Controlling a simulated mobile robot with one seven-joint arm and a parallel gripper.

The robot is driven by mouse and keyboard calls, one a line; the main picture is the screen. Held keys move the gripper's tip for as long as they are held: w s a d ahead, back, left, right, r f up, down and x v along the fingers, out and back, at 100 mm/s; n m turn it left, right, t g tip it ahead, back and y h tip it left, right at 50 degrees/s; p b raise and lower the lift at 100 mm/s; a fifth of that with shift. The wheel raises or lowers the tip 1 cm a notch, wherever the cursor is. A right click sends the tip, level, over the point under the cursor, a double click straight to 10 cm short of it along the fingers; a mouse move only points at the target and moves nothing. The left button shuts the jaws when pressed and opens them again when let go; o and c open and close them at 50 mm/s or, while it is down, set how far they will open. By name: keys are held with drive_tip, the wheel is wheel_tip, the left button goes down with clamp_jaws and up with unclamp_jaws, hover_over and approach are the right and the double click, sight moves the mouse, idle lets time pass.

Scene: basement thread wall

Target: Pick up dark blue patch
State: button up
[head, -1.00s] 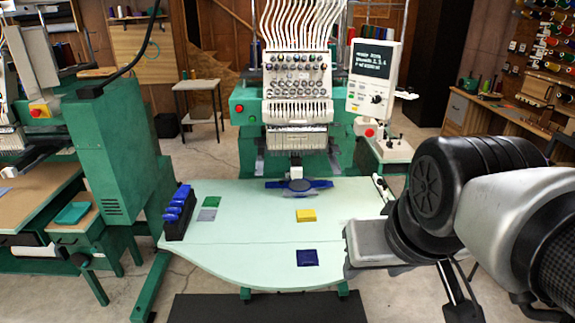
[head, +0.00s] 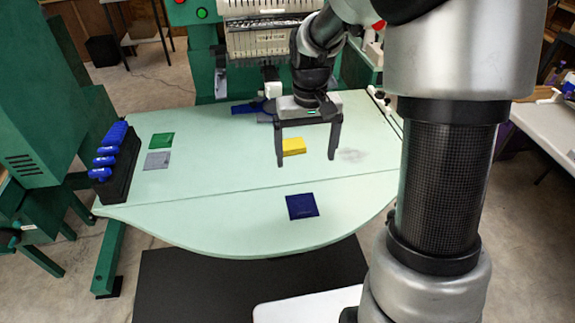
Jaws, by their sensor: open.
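The dark blue patch (head: 302,206) is a flat square lying near the front edge of the pale green table (head: 230,221), right of its middle. My gripper (head: 307,163) is open and empty, with its two fingers pointing down. In the picture it is above and behind the dark blue patch, with the yellow patch (head: 294,146) showing between its fingers. Its exact height over the table is hard to tell. No part of the dark blue patch is hidden.
A green patch (head: 161,140) and a grey patch (head: 157,160) lie at the left, beside a black rack with blue pieces (head: 117,150). The embroidery machine (head: 268,38) stands behind the table. The table's middle left is clear.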

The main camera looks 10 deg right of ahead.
drive_tip(key=b, duration=0.2)
hover_over(302, 206)
wheel_tip(302, 206, down, 11)
drive_tip(key=shift+d+f, duration=0.1)
drive_tip(key=shift+d, duration=0.05)
drive_tip(key=shift+w+f+b, duration=0.1)
drive_tip(key=shift+f+b, duration=0.8)
drive_tip(key=shift+f, duration=2.2)
drive_tip(key=shift+r, duration=0.1)
drive_tip(key=c, duration=1.1)
